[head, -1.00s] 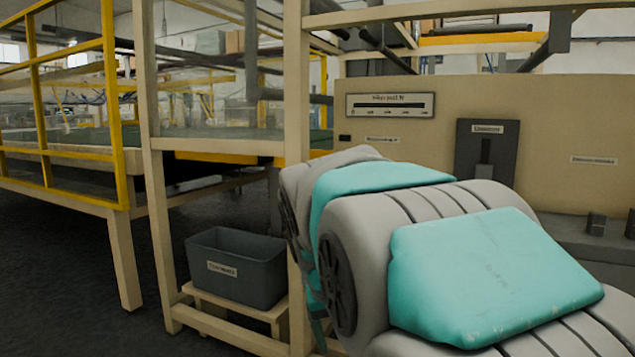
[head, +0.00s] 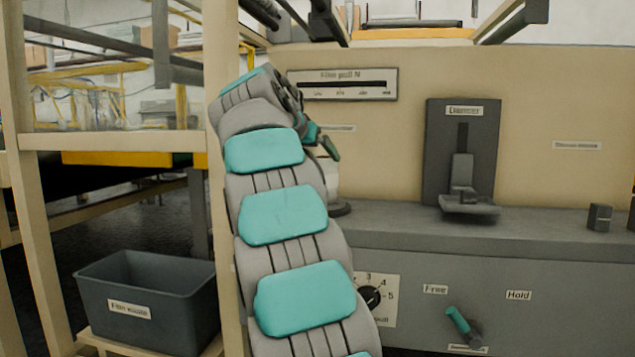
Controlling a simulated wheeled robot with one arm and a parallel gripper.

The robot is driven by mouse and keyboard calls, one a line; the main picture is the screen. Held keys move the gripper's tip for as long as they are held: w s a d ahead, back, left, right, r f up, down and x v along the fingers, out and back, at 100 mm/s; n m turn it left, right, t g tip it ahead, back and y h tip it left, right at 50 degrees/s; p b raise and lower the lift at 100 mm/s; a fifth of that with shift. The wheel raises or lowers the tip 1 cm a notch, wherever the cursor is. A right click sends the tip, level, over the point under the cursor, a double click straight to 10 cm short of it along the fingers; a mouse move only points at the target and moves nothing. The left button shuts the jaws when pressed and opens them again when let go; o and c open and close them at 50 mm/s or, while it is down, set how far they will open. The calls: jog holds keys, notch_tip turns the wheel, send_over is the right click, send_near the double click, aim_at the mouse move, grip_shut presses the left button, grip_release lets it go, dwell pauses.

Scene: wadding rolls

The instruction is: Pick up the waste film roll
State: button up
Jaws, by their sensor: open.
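My gripper (head: 322,141) is at the far end of my raised arm, in front of the beige panel. Its jaws are open, and two small teal-tipped fingers show. A pale upright piece (head: 332,180) on a dark round base (head: 339,208) stands on the grey ledge just below the gripper. My arm covers its left side, so I cannot tell for sure whether it is the waste film roll. The gripper appears above it in the picture; I cannot tell the depth between them. No other film roll shows clearly.
A dark grey bin labelled "Film waste" (head: 147,305) stands on a low stand at lower left, beside a beige post (head: 222,60). A Dancer bracket (head: 462,160), a numbered dial (head: 371,297) and a teal-tipped lever (head: 462,325) are on the machine. The ledge's middle is clear.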

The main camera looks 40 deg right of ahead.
jog(key=shift+w+d, duration=0.3)
jog(key=shift+d, duration=0.25)
jog(key=shift+x, duration=3.45)
jog(key=shift+s+r, duration=0.1)
jog(key=shift+r, duration=0.05)
jog(key=shift+c, duration=0.4)
jog(key=c, duration=1.3)
jog(key=shift+o, duration=0.2)
jog(key=shift+r, duration=0.15)
jog(key=shift+r+p, duration=1.15)
jog(key=shift+r, duration=0.65)
notch_tip(320, 180, up, 6)
jog(key=p, duration=0.6)
jog(key=shift+r, duration=0.15)
